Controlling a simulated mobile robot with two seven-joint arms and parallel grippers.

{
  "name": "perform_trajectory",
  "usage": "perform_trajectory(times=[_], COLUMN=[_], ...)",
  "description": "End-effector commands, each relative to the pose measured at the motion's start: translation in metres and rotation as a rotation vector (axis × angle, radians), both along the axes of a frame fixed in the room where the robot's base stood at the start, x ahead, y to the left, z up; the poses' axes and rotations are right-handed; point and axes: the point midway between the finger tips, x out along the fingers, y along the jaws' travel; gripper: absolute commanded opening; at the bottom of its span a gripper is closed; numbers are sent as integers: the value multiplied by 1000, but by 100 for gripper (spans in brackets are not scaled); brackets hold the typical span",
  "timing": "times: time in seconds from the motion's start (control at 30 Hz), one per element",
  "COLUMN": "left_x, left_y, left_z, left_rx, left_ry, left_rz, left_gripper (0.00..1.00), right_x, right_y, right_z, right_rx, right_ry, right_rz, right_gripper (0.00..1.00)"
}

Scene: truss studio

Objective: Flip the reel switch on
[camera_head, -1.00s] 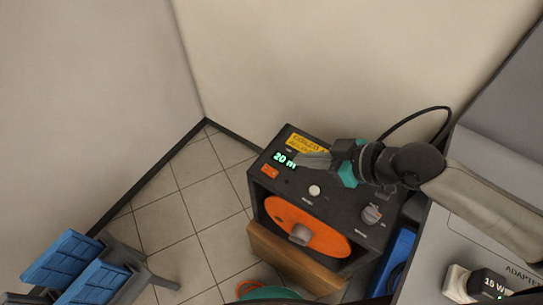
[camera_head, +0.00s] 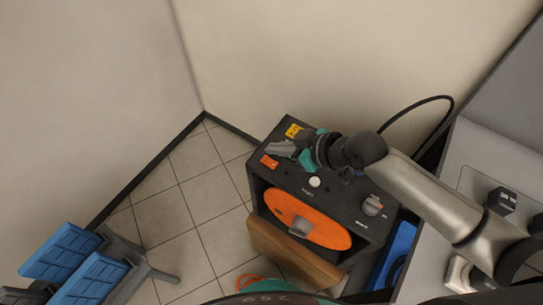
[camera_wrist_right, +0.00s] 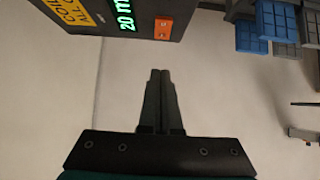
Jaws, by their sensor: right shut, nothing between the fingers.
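A black reel box (camera_head: 340,196) stands in the corner, with a large orange reel disc (camera_head: 275,208) in its front. The small orange switch (camera_head: 269,161) sits at the left end of its top panel. It also shows in the right wrist view (camera_wrist_right: 163,29), beside the green "20 m" display (camera_wrist_right: 125,12). I cannot tell which way the switch is tipped. My right gripper (camera_head: 271,148) is shut and empty over the panel's left part, close to the switch and covering the display in the head view. In the wrist view its fingertips (camera_wrist_right: 160,72) show below the switch, apart from it.
A white button (camera_head: 315,182) and a grey knob (camera_head: 373,205) are on the panel. A black cable (camera_head: 425,99) arches behind. A grey surface with adapters (camera_head: 502,200) lies right. Blue-topped pieces (camera_head: 62,254) stand lower left. Tiled floor (camera_head: 190,215) between is open.

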Motion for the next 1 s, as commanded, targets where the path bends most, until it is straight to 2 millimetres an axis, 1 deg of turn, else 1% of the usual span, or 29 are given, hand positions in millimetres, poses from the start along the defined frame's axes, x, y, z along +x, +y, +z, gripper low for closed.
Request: perform_trajectory(times=[0.07,0.2,0.3,0.43,0.77,0.9,1.0], left_x=[1,1,2,2,2,1,1], left_y=[1,2,2,2,2,2,2], left_z=[-4,-10,-13,-14,-14,-14,-14], left_rx=[1,3,3,3,3,3,4], left_ry=[-1,-3,-3,-3,-3,-2,-2], left_rz=[-1,-1,-2,-1,-1,-1,-1], left_gripper=[78,78,78,78,78,78,78], right_x=[6,7,8,9,9,11,11], right_y=[10,11,12,12,12,15,15], right_z=[-9,-33,-42,-48,-48,-54,-54], right_rx=[2,-1,-1,-2,-1,-3,-4], right_ry=[1,4,2,1,1,2,3], right_rz=[1,0,1,0,0,1,0], right_gripper=[0,0,0,0,0,0,0])
